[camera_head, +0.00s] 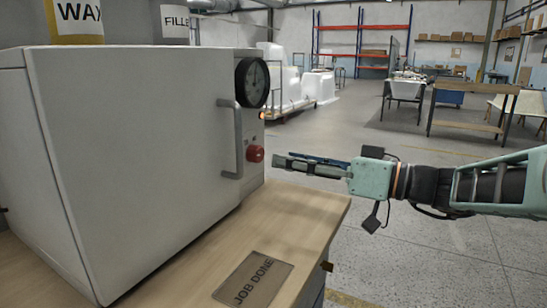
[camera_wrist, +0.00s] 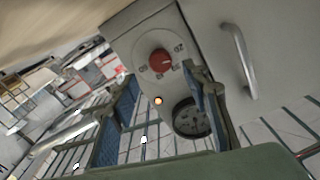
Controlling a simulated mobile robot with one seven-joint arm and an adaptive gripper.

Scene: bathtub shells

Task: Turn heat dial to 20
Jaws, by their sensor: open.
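The red heat dial (camera_head: 255,154) sits on the narrow front panel of a white oven-like box (camera_head: 120,150). In the wrist view the red dial (camera_wrist: 160,61) shows a pale pointer mark and printed numbers around it, one of which looks like 20; its exact setting is too small to read. My gripper (camera_head: 281,162) is just right of the dial in the head view, pointing at it and apart from it. In the wrist view my gripper (camera_wrist: 163,84) is open and empty, its two fingers on either side below the dial.
A round black gauge (camera_head: 252,82) and a lit orange lamp (camera_head: 262,115) are above the dial. A grey door handle (camera_head: 232,140) stands out beside it. A JOB DONE plate (camera_head: 254,280) lies on the wooden bench (camera_head: 300,215).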

